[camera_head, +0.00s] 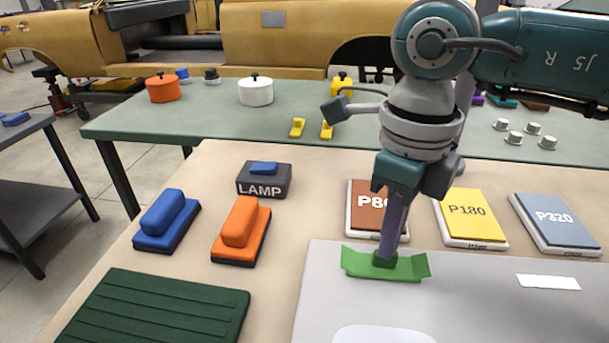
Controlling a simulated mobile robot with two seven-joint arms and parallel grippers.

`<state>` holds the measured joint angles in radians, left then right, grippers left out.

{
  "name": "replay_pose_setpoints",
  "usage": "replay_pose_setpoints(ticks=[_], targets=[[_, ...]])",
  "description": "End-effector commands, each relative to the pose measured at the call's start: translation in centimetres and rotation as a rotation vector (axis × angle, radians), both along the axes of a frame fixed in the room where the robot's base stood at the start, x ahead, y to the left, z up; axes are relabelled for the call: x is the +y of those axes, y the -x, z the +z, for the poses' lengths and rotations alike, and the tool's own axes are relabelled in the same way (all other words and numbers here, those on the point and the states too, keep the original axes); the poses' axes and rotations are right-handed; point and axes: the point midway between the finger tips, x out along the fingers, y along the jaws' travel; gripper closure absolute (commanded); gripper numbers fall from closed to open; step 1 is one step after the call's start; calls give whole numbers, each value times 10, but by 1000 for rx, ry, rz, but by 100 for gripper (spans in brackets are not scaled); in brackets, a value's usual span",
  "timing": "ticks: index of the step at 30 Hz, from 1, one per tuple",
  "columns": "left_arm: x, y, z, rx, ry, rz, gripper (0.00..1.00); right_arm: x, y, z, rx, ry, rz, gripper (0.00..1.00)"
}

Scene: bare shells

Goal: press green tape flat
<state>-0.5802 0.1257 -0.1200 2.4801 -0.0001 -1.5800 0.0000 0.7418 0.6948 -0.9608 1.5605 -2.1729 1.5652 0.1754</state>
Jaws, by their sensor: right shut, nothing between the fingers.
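The green tape (408,268) lies at the far edge of a light grey panel (460,300). Its middle is low, and its left and right ends stand up at an angle. My right gripper (386,256) points down from above with its fingers shut and nothing between them. The fingertips are at the middle of the tape and appear to touch it; they hide a small part of it. My left gripper is not in view.
To the left are orange (240,230) and blue (166,220) blocks, a LAMP block (264,180) and a dark green ribbed mat (155,310). A green table (300,120) stands behind.

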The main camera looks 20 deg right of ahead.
Motion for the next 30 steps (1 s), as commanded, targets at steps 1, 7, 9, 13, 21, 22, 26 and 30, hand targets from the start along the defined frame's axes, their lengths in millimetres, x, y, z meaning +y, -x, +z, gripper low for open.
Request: replay_pose_setpoints(ticks=[1,7,9,13,21,22,26,30], targets=[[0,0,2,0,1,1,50,0,0,2,0,0,0,100],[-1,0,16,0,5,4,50,0,0,19,0,1,0,100],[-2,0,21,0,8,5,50,0,0,25,0,1,0,100],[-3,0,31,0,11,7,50,0,0,37,0,0,0,100],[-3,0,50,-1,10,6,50,0,0,60,0,0,0,100],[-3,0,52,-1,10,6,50,0,0,63,0,0,0,100],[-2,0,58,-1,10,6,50,0,0,71,0,1,0,100],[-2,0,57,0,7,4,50,0,0,70,0,0,0,100]])
